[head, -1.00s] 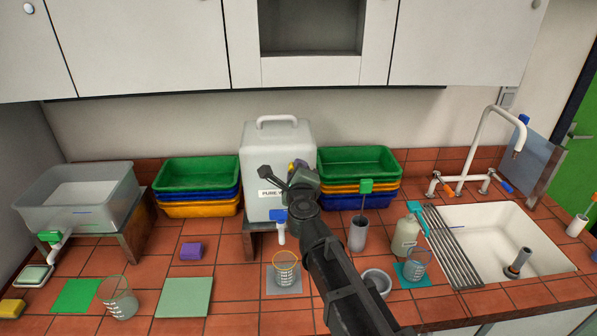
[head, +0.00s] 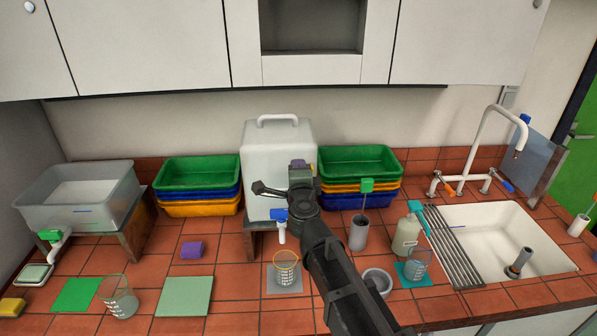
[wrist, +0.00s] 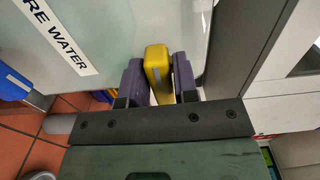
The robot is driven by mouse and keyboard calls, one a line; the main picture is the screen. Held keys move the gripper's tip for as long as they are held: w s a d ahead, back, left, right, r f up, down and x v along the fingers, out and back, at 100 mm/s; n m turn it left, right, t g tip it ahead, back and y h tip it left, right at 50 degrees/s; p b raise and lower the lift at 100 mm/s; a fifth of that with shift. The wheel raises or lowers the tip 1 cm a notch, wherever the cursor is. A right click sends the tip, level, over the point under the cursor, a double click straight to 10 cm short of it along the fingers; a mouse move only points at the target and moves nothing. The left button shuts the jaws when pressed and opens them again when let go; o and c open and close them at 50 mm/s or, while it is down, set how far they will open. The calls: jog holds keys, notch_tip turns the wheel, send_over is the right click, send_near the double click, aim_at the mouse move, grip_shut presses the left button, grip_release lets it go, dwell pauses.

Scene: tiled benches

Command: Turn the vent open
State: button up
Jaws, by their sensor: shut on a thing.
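The vent is a yellow lever (wrist: 157,62) on the white water container. In the wrist view it stands between the two purple fingers of my gripper (wrist: 159,84), which is shut on it. The container (head: 266,160) stands at the back middle in the head view, with a handle on top. Its "PURE WATER" label (wrist: 60,36) shows in part in the wrist view. In the head view my gripper (head: 299,164) is in front of the container's right side, and my arm hides the vent and the label.
A blue-handled tap (head: 279,215) is low on the container, above a beaker (head: 286,270) on a grey mat. Stacked trays (head: 199,172) stand left, more (head: 358,162) right. A sink (head: 500,235) is at right.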

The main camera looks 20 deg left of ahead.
jog(key=o, duration=0.8)
jog(key=v, duration=1.1)
